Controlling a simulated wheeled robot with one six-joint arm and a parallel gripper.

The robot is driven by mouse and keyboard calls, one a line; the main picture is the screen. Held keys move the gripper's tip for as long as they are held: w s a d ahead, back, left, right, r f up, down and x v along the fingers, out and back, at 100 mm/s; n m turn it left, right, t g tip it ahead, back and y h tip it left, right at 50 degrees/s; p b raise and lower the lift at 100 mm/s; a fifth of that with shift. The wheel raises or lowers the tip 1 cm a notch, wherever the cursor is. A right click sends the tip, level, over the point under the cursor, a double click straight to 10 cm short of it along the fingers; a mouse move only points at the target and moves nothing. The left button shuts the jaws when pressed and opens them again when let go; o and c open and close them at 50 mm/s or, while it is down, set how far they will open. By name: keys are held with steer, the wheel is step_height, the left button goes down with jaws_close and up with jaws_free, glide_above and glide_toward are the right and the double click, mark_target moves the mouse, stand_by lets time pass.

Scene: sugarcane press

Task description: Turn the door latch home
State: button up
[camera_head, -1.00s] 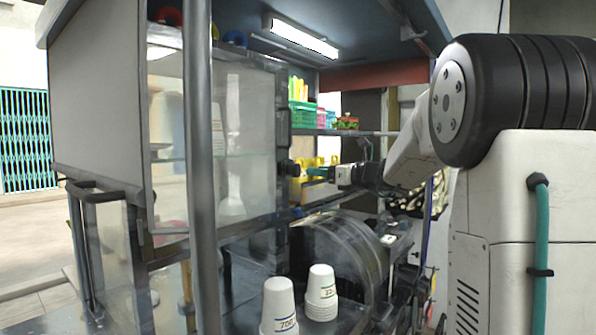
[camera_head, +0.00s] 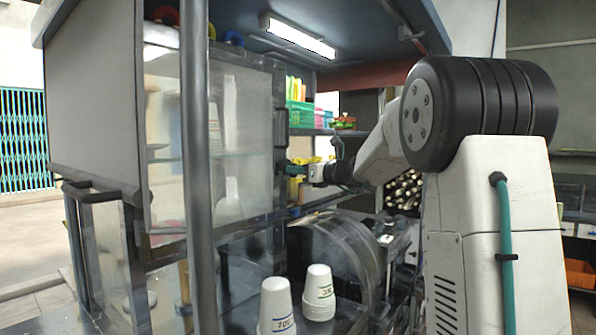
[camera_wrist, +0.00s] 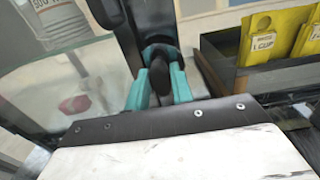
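The door latch (camera_wrist: 158,68) is a black, rounded knob on the dark upright frame of a clear glass door. In the head view, the door (camera_head: 240,150) stands left of my arm, and the latch is small and partly hidden there. My gripper (camera_wrist: 162,88) has a teal finger on each side of the latch knob. The knob fills the gap between the fingers, and the gripper looks shut on it. In the head view, my gripper (camera_head: 297,168) reaches left to the door's edge. The latch's base and exact angle are hard to make out.
Yellow tags (camera_wrist: 278,35) stand in a dark tray close to my gripper's right. Stacked white cups (camera_head: 319,293) and a clear round cover (camera_head: 335,250) are below my arm. A metal post (camera_head: 197,180) stands in front of the door. Green and pink baskets (camera_head: 302,115) sit on a shelf behind.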

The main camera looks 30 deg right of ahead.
steer(key=shift+n, duration=0.4)
steer(key=shift+s+a+f+n, duration=0.1)
steer(key=shift+f+n, duration=0.05)
steer(key=shift+n, duration=4.1)
steer(key=shift+a+f+n, duration=0.1)
steer(key=shift+n, duration=4.15)
steer(key=o, duration=0.9)
steer(key=shift+o, duration=0.2)
steer(key=shift+s, duration=0.1)
